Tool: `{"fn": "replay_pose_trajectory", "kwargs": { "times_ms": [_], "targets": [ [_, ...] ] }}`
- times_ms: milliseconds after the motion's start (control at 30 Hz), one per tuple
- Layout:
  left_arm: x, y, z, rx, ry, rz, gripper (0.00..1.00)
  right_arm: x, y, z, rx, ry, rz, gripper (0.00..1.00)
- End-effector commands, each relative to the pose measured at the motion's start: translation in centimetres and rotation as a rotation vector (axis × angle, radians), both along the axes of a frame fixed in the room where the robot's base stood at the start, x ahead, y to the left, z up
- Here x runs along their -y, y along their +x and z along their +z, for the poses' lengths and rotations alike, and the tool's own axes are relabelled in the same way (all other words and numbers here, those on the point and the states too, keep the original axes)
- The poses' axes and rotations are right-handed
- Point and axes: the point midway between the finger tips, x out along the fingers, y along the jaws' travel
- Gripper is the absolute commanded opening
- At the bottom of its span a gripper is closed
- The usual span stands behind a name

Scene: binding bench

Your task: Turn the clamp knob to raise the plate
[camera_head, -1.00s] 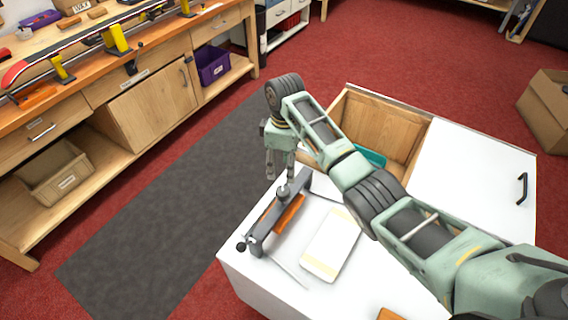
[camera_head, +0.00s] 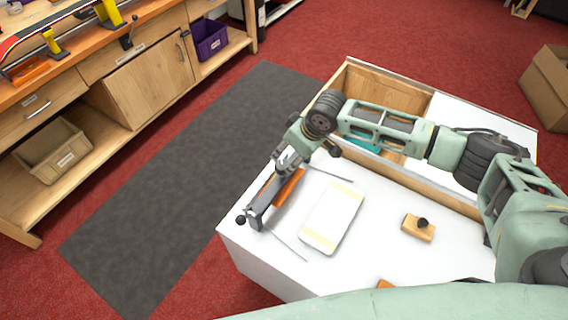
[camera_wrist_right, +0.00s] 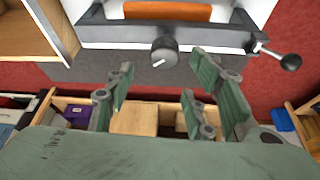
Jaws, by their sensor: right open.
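The clamp is a grey bar (camera_head: 258,205) with an orange plate (camera_head: 289,187) along its side, near the left edge of the white top. In the right wrist view, the orange plate (camera_wrist_right: 168,11) lies behind the bar (camera_wrist_right: 110,33). A round grey clamp knob (camera_wrist_right: 163,52) with a pale mark sits on the bar's middle. My right gripper (camera_head: 281,162) is over the bar's far end in the head view, hiding the knob there. In the wrist view, my right gripper (camera_wrist_right: 163,76) is open and empty, its fingers apart on either side below the knob. My left gripper is out of view.
A black ball-ended lever (camera_head: 241,220) sticks out at the clamp's near end. A white-and-cream pad (camera_head: 332,217) and a wooden block with a black knob (camera_head: 418,229) lie to the right. An open wooden compartment (camera_head: 372,93) is behind. A workbench (camera_head: 150,92) stands left.

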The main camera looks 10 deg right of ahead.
Motion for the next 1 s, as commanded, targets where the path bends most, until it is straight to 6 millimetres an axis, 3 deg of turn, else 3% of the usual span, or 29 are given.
{"fn": "replay_pose_trajectory", "kwargs": {
  "times_ms": [133, 600, 1000],
  "targets": [
    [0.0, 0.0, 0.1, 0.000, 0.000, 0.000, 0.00, -0.2, -0.3, -0.9, -0.011, 0.012, -0.011, 0.49],
    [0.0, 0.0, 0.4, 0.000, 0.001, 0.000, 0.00, -1.6, 1.7, -6.6, -0.010, 0.010, -0.011, 0.49],
    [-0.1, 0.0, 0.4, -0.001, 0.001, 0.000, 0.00, -1.8, 1.9, -7.5, -0.007, 0.009, -0.009, 0.49]
  ]
}}
